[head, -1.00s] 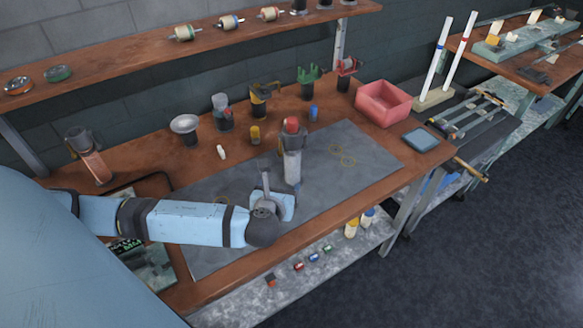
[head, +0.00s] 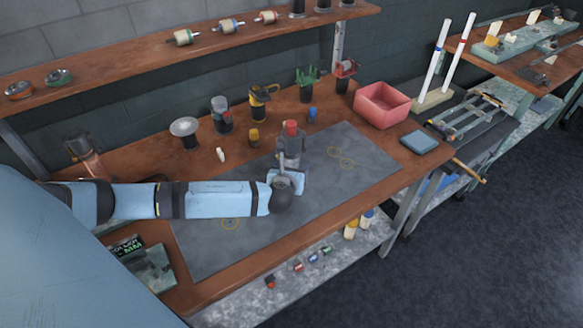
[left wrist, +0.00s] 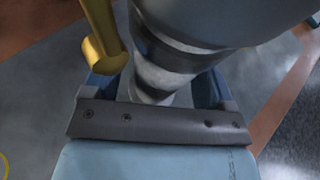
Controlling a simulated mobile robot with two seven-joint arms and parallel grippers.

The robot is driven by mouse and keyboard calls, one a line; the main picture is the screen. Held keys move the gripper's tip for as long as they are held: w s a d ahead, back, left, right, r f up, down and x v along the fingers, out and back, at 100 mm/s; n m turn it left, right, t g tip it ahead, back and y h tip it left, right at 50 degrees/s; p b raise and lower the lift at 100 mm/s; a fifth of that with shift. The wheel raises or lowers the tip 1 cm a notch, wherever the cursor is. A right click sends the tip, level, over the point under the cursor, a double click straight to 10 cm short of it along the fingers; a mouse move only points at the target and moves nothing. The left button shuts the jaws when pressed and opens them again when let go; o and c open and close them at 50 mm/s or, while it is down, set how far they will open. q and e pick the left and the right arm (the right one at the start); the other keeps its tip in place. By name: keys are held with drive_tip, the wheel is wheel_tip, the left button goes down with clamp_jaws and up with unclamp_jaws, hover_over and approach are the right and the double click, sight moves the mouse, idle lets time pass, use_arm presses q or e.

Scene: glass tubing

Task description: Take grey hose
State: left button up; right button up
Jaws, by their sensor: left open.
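I cannot make out a separate loose grey hose. My left gripper (head: 288,163) is at the cylinder's near side and hides its lower part. In the left wrist view the grey banded cylinder (left wrist: 165,65) lies between the open fingers (left wrist: 160,88); whether they touch it I cannot tell. A brass-coloured rod (left wrist: 103,38) with a round end is at the upper left of that view. My right gripper is not in view.
A white dish on a stand (head: 185,128), a grey-topped tool holder (head: 221,115) and a yellow tool (head: 260,98) line the bench's back. A pink bin (head: 383,105) and a blue pad (head: 420,142) are at the right. The mat's right part is clear.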

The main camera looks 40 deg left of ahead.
use_arm(q)
drive_tip(key=shift+c, duration=0.4)
drive_tip(key=c, duration=1.1)
drive_tip(key=shift+w, duration=0.1)
drive_tip(key=shift+c, duration=0.3)
drive_tip(key=shift+r, duration=0.2)
